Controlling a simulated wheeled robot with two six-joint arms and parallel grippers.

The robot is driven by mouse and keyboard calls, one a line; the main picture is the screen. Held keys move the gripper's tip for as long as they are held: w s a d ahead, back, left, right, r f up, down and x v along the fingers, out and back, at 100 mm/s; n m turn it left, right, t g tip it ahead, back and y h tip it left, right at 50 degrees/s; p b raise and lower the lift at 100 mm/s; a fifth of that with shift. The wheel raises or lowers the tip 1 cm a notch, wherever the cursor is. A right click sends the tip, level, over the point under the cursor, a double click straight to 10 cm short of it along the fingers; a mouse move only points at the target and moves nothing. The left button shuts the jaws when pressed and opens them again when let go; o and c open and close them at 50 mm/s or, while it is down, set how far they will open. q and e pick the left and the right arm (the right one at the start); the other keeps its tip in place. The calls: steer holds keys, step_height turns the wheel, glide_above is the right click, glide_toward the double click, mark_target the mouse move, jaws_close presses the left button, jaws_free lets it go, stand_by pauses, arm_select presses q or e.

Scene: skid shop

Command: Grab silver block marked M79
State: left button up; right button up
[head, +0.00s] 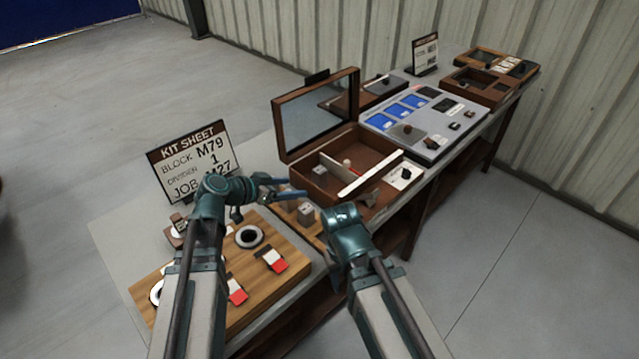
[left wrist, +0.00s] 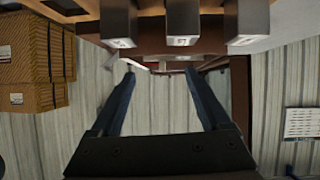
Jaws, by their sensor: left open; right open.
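Three silver blocks hang into the top of the left wrist view: a left one (left wrist: 119,25), a middle one (left wrist: 183,24) and a right one (left wrist: 247,24). Their end faces carry small marks too blurred to read, so I cannot tell which is M79. In the head view a silver block (head: 306,213) shows just right of my left gripper (head: 287,188); the others are mostly hidden. My left gripper is open and empty, and its fingers (left wrist: 160,75) point toward the blocks' area.
A kit sheet (head: 195,160) reads block M79, divider 1, job M27. A wooden board (head: 210,270) with black rings and red-white pieces lies at the front. An open brown case (head: 312,176) with a mirrored lid stands behind the blocks. A grey panel (head: 425,150) is farther right.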

arm_select(q)
steer(key=shift+t, duration=0.8)
steer(key=w+a, duration=0.2)
steer(key=w, duration=0.1)
steer(key=shift+w+a+r+b, duration=0.1)
steer(key=shift+a+r+b, duration=0.1)
steer(key=shift+b, duration=0.15)
steer(key=b, duration=0.3)
glide_toward(317, 171)
steer(key=x, duration=0.3)
steer(key=shift+w+d, duration=0.1)
steer(key=shift+d, duration=0.2)
arm_select(e)
steer(key=f, duration=0.2)
steer(key=w+f, duration=0.1)
steer(key=f, duration=0.2)
steer(key=shift+w, duration=0.1)
arm_select(q)
steer(key=shift+f, duration=0.1)
steer(key=b+x, duration=0.2)
steer(key=x, duration=0.3)
steer(key=shift+w+f+b, duration=0.1)
steer(key=shift+w+b, duration=0.05)
steer(key=shift+b, duration=0.15)
arm_select(e)
step_height(317, 171, down, 2)
arm_select(q)
jaws_close()
